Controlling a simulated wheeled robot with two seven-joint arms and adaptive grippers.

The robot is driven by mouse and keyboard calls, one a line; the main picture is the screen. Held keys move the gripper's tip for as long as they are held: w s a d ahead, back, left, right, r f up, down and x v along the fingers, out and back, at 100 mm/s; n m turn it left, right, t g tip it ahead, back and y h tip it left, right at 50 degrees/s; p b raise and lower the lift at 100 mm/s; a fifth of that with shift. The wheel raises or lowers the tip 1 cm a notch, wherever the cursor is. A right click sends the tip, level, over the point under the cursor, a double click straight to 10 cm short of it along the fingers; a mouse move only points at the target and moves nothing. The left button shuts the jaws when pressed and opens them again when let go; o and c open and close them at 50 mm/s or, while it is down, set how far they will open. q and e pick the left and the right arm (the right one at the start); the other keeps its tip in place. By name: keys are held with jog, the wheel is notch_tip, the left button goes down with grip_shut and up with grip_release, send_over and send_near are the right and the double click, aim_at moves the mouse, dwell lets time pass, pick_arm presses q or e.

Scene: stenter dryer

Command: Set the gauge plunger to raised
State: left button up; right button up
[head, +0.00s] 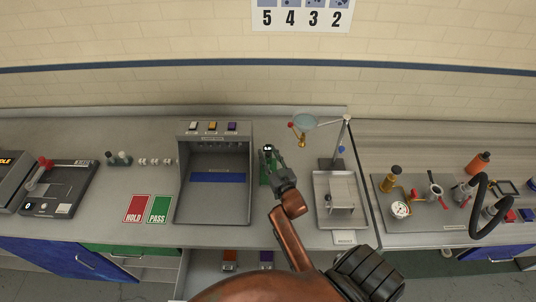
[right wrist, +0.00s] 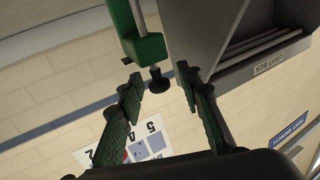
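The gauge is a green-framed device. In the right wrist view its green body (right wrist: 150,48) shows at the top with a metal rod (right wrist: 147,16) running into it. A black knob (right wrist: 158,82) on a short stem sticks out of this body. In the head view a narrow green part of the gauge (head: 264,173) shows beside my right gripper (head: 270,156), which partly hides it. In the right wrist view my right gripper (right wrist: 157,90) is open, fingers on either side of the knob and apart from it. The plunger's height is hard to judge. My left gripper is not in view.
The grey light box (head: 213,207) stands just left of my right gripper. A metal tray with a stand (head: 338,212) is to its right, with a round lens (head: 304,122) on an arm behind. Red and green cards (head: 147,209) lie on the bench at left.

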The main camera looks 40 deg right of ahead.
grip_shut()
dwell(0.6)
